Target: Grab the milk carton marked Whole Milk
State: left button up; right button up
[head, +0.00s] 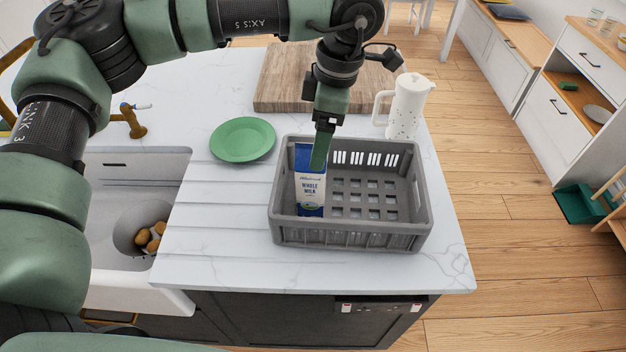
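The milk carton (311,188) is white and blue and reads "Whole Milk". It stands upright at the left end inside a grey slatted crate (345,236) on the white counter. My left gripper (320,160) points down over the crate, with a green finger right at the carton's top. The finger hides part of the carton's top. I cannot tell from this angle whether the fingers are closed on the carton. My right gripper is not in view.
A green plate (243,139) lies left of the crate. A wooden board (285,78) and a white patterned pitcher (408,106) are behind it. A sink (120,250) with a bowl of brown items is at left. The counter's front strip is clear.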

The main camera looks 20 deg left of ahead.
aim_at(311, 180)
pick_arm(q)
jog(key=shift+s+a+f, duration=0.1)
jog(key=shift+s+f, duration=0.05)
jog(key=shift+f, duration=0.2)
jog(key=f+p, duration=0.1)
jog(key=a+f+p, duration=0.1)
jog(key=f, duration=0.1)
jog(key=f+p, duration=0.2)
jog(key=shift+a+f, duration=0.15)
jog(key=shift+a, duration=0.1)
jog(key=shift+f, duration=0.6)
grip_shut()
jog(key=shift+r, duration=0.1)
